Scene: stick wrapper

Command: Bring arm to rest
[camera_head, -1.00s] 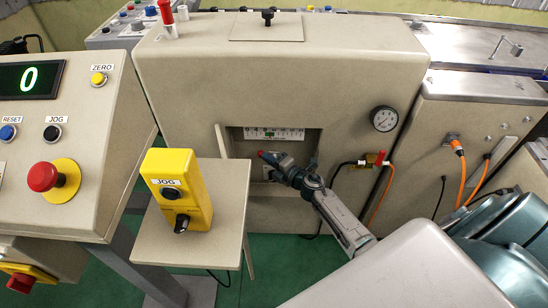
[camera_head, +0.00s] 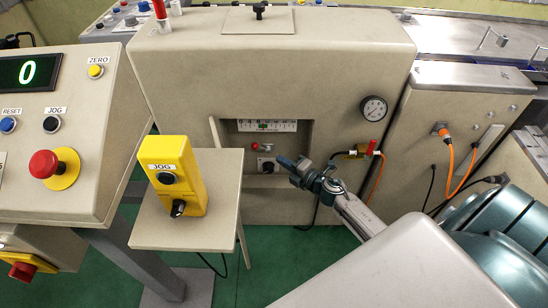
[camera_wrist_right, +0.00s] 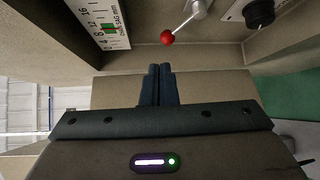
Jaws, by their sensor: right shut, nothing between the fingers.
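My right gripper (camera_head: 284,161) is shut and empty, in front of the lower right part of a recess in the beige machine (camera_head: 200,80). Its two dark fingertips (camera_wrist_right: 160,68) are pressed together in the right wrist view. A small lever with a red knob (camera_head: 254,145) sits in the recess, left of and above the gripper, apart from it. The red knob also shows in the right wrist view (camera_wrist_right: 167,37), just beyond the fingertips. My left gripper is not in view.
A scale (camera_head: 267,126) and a black rotary knob (camera_head: 267,166) are in the recess; its open door (camera_head: 216,133) stands at the left. A yellow JOG box (camera_head: 172,175) stands on a small table (camera_head: 225,215). A red-handled valve (camera_head: 371,147) and hoses are at the right.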

